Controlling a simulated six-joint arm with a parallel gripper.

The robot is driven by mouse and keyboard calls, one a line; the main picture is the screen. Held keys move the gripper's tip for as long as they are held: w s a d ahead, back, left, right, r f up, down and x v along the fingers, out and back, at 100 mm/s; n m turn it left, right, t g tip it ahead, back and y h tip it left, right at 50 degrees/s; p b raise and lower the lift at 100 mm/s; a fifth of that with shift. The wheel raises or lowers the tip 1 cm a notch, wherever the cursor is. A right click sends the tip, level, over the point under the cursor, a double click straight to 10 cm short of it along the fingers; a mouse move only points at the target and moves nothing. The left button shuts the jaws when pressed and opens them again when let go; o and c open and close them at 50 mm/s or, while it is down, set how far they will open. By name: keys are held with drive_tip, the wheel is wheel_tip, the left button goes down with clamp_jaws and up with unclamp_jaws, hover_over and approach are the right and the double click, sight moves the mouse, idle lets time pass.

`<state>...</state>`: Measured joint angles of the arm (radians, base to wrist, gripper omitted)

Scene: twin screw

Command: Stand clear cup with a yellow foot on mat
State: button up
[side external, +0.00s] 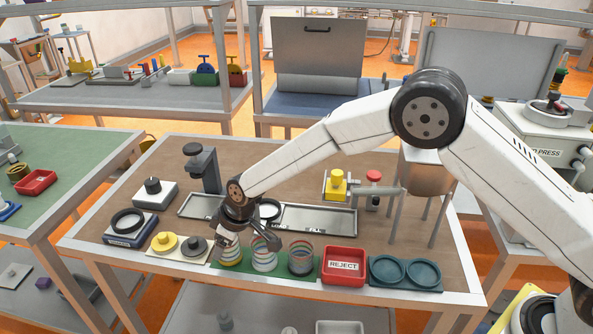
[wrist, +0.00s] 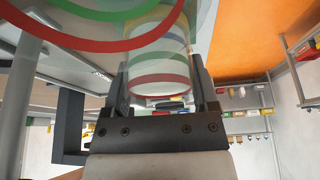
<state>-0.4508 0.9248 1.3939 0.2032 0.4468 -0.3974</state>
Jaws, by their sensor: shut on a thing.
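The clear cup with a yellow foot (side external: 231,257) is the leftmost of three clear, colour-banded cups at the table's front. My gripper (side external: 246,241) reaches down over it from behind and is shut on it. The cup appears upright at the row. A teal mat (side external: 405,287) with two round ring places lies at the front right; both places are empty.
A middle cup (side external: 265,261) and a dark-footed cup (side external: 301,267) stand close to the right on a green strip. A red REJECT bin (side external: 344,280) lies between them and the mat. Yellow and grey round pieces (side external: 165,242) sit to the left. Metal trays (side external: 318,220) lie behind.

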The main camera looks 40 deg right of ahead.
idle(0.4)
drive_tip(key=o, duration=1.2)
drive_tip(key=shift+r, duration=3.5)
drive_tip(key=shift+s+d, duration=0.1)
